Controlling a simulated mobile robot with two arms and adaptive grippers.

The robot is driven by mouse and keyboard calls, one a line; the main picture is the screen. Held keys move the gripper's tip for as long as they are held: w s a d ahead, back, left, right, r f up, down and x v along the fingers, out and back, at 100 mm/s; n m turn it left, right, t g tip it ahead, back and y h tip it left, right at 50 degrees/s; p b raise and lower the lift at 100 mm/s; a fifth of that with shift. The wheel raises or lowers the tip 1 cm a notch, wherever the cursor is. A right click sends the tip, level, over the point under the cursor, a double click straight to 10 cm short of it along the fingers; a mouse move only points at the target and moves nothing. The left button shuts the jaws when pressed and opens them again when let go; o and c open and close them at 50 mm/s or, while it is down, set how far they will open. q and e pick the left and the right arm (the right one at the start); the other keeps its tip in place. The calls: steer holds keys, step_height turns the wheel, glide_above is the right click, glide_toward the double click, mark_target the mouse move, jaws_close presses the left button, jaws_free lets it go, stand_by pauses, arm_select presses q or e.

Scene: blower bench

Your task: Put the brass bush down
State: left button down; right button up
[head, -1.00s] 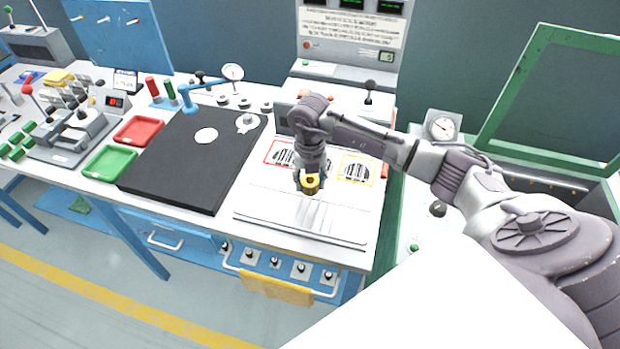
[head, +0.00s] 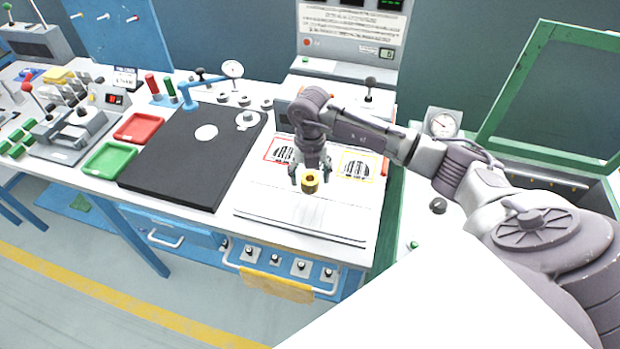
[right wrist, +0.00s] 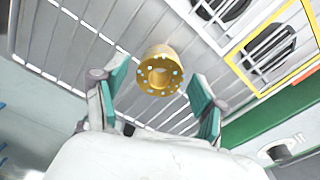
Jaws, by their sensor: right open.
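The brass bush (head: 310,182) is a short gold ring-like cylinder on the white panel (head: 290,212) of the bench. In the right wrist view the bush (right wrist: 160,72) shows its bored end with small light dots, and it stands on a pale slatted surface. My right gripper (head: 310,178) is over the bush with its fingers spread on either side. In the right wrist view the teal finger pads of my right gripper (right wrist: 160,98) are wide apart, with gaps between them and the bush. My left gripper is not in view.
A red-framed panel (head: 279,150) and a yellow-framed panel (head: 357,167) lie behind the bush. A black mat (head: 185,165) with a white disc is to the left, with red (head: 138,127) and green (head: 109,158) trays beside it.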

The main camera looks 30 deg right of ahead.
step_height(320, 180, up, 11)
steer(key=b, duration=0.2)
steer(key=shift+f, duration=0.1)
stand_by(0.5)
